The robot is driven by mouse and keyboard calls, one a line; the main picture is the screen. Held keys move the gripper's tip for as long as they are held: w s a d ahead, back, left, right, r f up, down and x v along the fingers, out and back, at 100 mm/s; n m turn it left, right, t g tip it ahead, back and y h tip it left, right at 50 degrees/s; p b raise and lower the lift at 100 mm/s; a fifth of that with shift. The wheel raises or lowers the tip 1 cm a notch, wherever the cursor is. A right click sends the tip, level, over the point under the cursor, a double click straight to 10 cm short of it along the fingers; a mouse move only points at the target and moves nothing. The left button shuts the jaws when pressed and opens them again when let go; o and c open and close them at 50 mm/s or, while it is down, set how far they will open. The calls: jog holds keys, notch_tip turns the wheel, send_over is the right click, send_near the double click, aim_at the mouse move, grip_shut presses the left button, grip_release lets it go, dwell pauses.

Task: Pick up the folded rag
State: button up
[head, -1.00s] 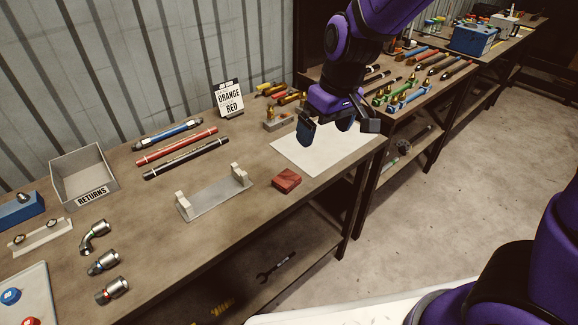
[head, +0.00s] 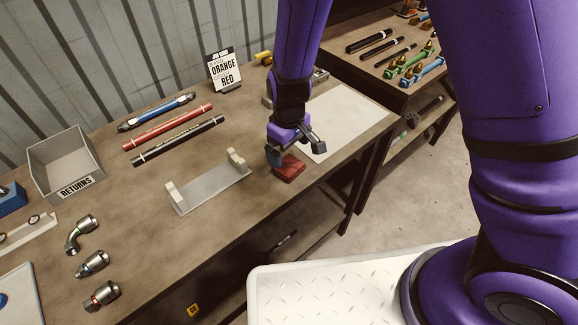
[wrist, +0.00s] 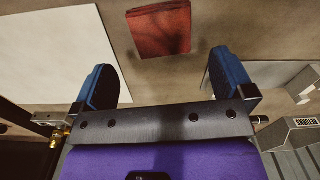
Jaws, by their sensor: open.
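The folded rag (head: 289,172) is a small dark red square lying on the workbench near its front edge, between the metal cradle and the white sheet. In the wrist view the rag (wrist: 160,29) lies flat ahead of the fingers, roughly centred between them. My gripper (head: 296,153) is open and above the rag, pointing down, and hides part of it in the head view. In the wrist view my gripper (wrist: 164,80) shows two blue-padded fingers wide apart with nothing between them.
The grey cradle (head: 212,189) with two upright ends stands left of the rag. A white sheet (head: 345,118) lies to its right. Hoses (head: 178,139), the job card (head: 224,70) and the returns bin (head: 67,170) stand farther back and left. Bare bench surrounds the rag.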

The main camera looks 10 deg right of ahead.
aim_at(289, 165)
jog(key=shift+s+f, duration=0.15)
jog(key=shift+f, duration=3)
jog(key=c, duration=0.9)
